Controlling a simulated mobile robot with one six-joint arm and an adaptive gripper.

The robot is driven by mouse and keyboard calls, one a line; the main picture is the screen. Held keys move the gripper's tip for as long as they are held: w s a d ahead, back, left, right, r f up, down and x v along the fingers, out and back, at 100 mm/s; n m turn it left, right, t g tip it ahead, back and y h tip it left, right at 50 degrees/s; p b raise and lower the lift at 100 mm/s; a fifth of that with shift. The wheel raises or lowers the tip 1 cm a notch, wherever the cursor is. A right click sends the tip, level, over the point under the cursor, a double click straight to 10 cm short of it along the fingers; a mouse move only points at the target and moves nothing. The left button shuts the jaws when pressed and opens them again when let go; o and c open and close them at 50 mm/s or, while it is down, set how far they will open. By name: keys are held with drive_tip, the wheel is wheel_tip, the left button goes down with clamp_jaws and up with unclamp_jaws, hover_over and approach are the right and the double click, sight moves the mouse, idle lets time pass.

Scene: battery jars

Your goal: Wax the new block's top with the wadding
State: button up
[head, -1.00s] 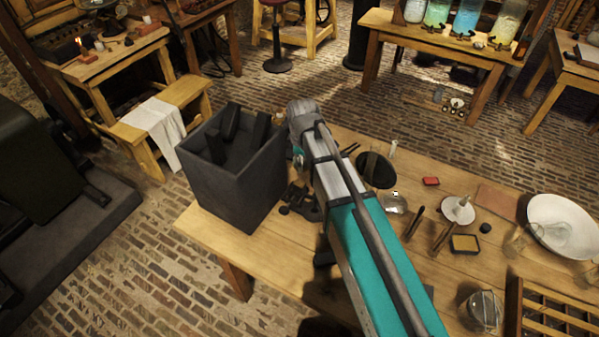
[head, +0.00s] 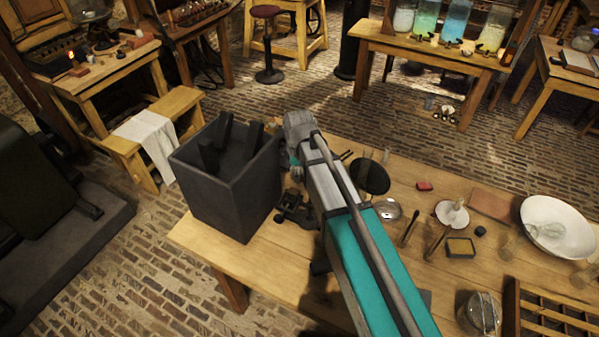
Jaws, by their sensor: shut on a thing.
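My arm reaches from the lower right to beside the large dark grey box. Below its wrist, my gripper (head: 291,206) shows as a dark, jointed shape low over the table, just right of the box. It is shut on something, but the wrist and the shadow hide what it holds. I cannot pick out the wadding. A small dark round thing (head: 278,217) shows beside the gripper.
On the wooden table (head: 400,270), to the right of my arm, are a black disc (head: 371,178), a glass dish (head: 388,209), a white saucer (head: 452,214), a yellow-topped tin (head: 460,247) and a large white bowl (head: 556,228). A slotted wooden rack (head: 553,315) fills the front right corner.

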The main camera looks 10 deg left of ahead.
sight(299, 193)
wheel_tip(299, 193, down, 8)
drive_tip(key=b, duration=0.8)
drive_tip(key=shift+w+a+r+p, duration=0.15)
drive_tip(key=shift+a+r+p, duration=0.2)
drive_tip(key=shift+w+a+r, duration=0.1)
drive_tip(key=shift+w+a, duration=0.2)
drive_tip(key=shift+a, duration=0.45)
drive_tip(key=shift+w+a, duration=0.25)
drive_tip(key=shift+a, duration=0.5)
drive_tip(key=shift+s, duration=0.1)
drive_tip(key=shift+s+d, duration=0.3)
drive_tip(key=shift+d, duration=0.7)
drive_tip(key=shift+s+d, duration=0.3)
drive_tip(key=shift+d, duration=0.65)
wheel_tip(299, 193, up, 7)
drive_tip(key=p, duration=0.7)
drive_tip(key=shift+r, duration=0.1)
drive_tip(key=shift+f, duration=0.2)
